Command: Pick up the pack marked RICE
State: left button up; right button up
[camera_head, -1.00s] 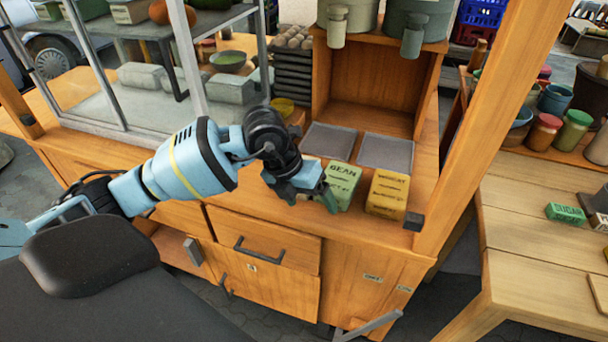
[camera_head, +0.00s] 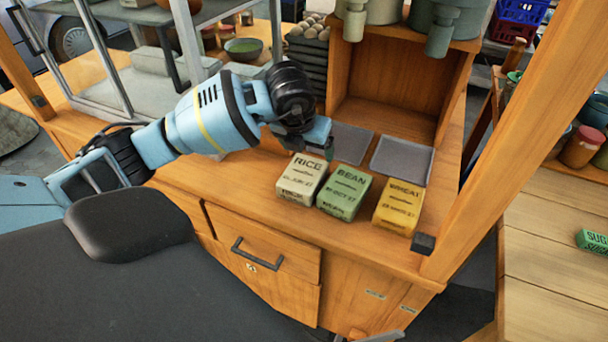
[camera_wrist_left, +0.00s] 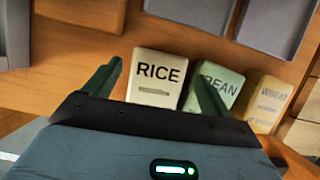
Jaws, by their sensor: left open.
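The cream pack marked RICE (camera_head: 301,180) lies on the wooden counter, leftmost of three packs in a row. My left gripper (camera_head: 318,140) is just behind and above it in the head view. In the left wrist view the RICE pack (camera_wrist_left: 157,78) shows between the two green fingers of my open left gripper (camera_wrist_left: 157,85). I cannot tell whether the fingers touch it. The right finger overlaps the edge of the green BEAN pack (camera_wrist_left: 218,88) in that view. My right gripper is not in view.
The green BEAN pack (camera_head: 344,193) and yellow WHEAT pack (camera_head: 399,207) stand close to the right of RICE. Two grey trays (camera_head: 402,160) lie behind them. A wooden post (camera_head: 510,130) rises at the right. The counter left of RICE is clear.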

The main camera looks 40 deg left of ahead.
aim_at(311, 159)
pick_arm(q)
jog(key=shift+x, duration=2.65)
jog(key=shift+d, duration=0.1)
jog(key=shift+w, duration=0.1)
jog(key=c, duration=0.7)
